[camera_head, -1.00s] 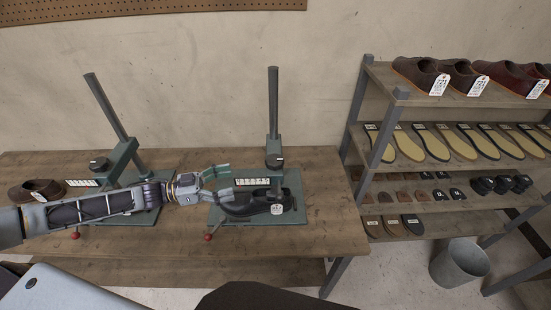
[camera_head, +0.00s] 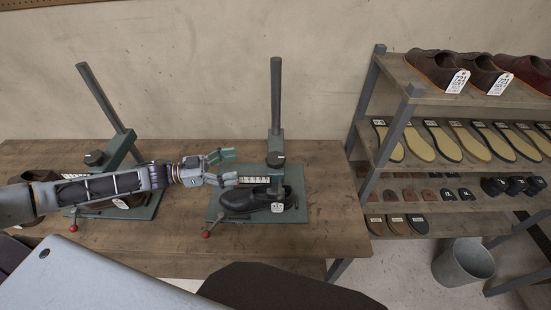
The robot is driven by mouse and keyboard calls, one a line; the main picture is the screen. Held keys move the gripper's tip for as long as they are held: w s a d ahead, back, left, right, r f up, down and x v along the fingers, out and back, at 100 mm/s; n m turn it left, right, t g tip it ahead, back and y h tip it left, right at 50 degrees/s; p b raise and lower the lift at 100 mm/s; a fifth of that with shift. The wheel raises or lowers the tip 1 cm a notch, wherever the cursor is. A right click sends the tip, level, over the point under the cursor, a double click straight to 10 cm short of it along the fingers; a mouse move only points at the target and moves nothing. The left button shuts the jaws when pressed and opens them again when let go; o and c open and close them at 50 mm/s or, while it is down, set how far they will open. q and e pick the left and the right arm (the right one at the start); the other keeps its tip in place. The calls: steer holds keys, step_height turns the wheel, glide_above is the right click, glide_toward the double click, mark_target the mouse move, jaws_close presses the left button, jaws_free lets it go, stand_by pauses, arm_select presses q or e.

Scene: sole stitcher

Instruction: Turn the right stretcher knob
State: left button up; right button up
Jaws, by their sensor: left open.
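The right stretcher (camera_head: 302,213) stands on the workbench, with a green base plate and an upright post. Its dark knob (camera_head: 275,159) sits on top of the head at the post. A black shoe (camera_head: 250,200) with a white tag lies on its base under the head. My left gripper (camera_head: 232,167) is open and empty, just left of the right stretcher's head, fingers pointing right towards it. It appears apart from the knob. The left stretcher (camera_head: 150,207) stands behind my left arm with its own knob (camera_head: 95,158). My right gripper is not in view.
A red-ended lever (camera_head: 206,233) sticks out at the front of the right stretcher. A brown shoe (camera_head: 40,176) lies at the bench's left, partly behind my arm. A shelf rack (camera_head: 384,140) with shoes and soles stands right. A bucket (camera_head: 464,264) is on the floor.

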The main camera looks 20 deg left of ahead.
arm_select(q)
steer(key=shift+w+d+f, duration=0.1)
steer(key=shift+w+d, duration=0.1)
steer(key=shift+w, duration=0.05)
glide_toward(275, 160)
steer(key=shift+w+d+f, duration=0.5)
steer(key=shift+w+d, duration=0.1)
steer(key=shift+w, duration=0.35)
steer(key=shift+p+x, duration=0.6)
steer(key=shift+x, duration=3.55)
steer(key=c, duration=1.1)
steer(key=shift+o, duration=0.4)
